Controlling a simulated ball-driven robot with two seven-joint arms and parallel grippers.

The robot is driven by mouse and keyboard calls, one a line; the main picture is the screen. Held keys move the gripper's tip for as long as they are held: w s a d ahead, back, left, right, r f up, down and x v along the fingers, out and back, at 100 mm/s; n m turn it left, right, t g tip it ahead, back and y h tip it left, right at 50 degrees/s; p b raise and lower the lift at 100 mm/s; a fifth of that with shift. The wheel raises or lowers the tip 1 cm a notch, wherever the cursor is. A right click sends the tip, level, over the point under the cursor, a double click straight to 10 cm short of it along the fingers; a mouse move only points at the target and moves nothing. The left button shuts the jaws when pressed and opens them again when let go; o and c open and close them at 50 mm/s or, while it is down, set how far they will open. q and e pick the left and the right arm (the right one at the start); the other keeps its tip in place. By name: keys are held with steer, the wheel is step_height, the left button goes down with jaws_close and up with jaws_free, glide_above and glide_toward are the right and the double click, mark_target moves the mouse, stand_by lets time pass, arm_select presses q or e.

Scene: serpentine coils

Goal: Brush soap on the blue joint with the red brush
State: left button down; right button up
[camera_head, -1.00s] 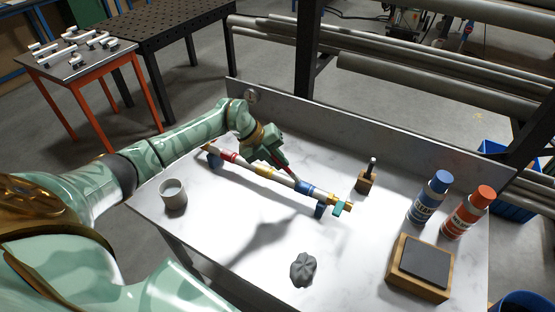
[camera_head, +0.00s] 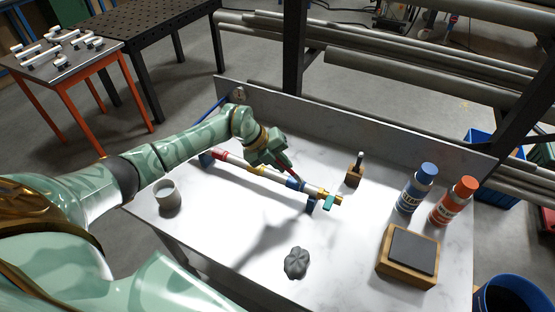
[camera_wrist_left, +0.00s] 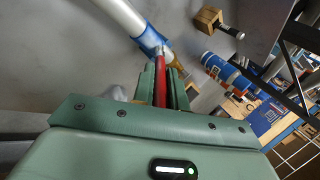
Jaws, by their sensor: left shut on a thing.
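A white pipe (camera_head: 270,173) lies across the white table on blue supports, with red, yellow and blue bands and a brass valve with a teal handle at its right end. The blue joint (camera_head: 294,184) is the band nearest the valve; it also shows in the left wrist view (camera_wrist_left: 150,39). My left gripper (camera_head: 279,162) is shut on the red brush (camera_wrist_left: 160,82), above the pipe. The brush slants down and its tip overlaps the blue joint in both views; I cannot tell whether it touches. My right gripper is out of view.
A grey cup (camera_head: 167,196) stands at the table's left. A wooden holder (camera_head: 354,177) stands behind the valve. Blue (camera_head: 414,190) and orange (camera_head: 453,203) bottles, a wooden block with a dark pad (camera_head: 411,250) and a grey crumpled cloth (camera_head: 297,263) occupy the right and front.

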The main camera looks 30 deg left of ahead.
arm_select(q)
steer(key=shift+d+r, duration=0.1)
steer(key=shift+a+p, duration=0.6)
steer(key=shift+p, duration=0.45)
steer(key=shift+d+p, duration=0.5)
steer(key=shift+d, duration=0.1)
steer(key=a, duration=0.4)
steer(key=shift+s+a+b, duration=0.1)
steer(key=shift+a+b, duration=0.25)
steer(key=shift+b, duration=0.05)
stand_by(1.5)
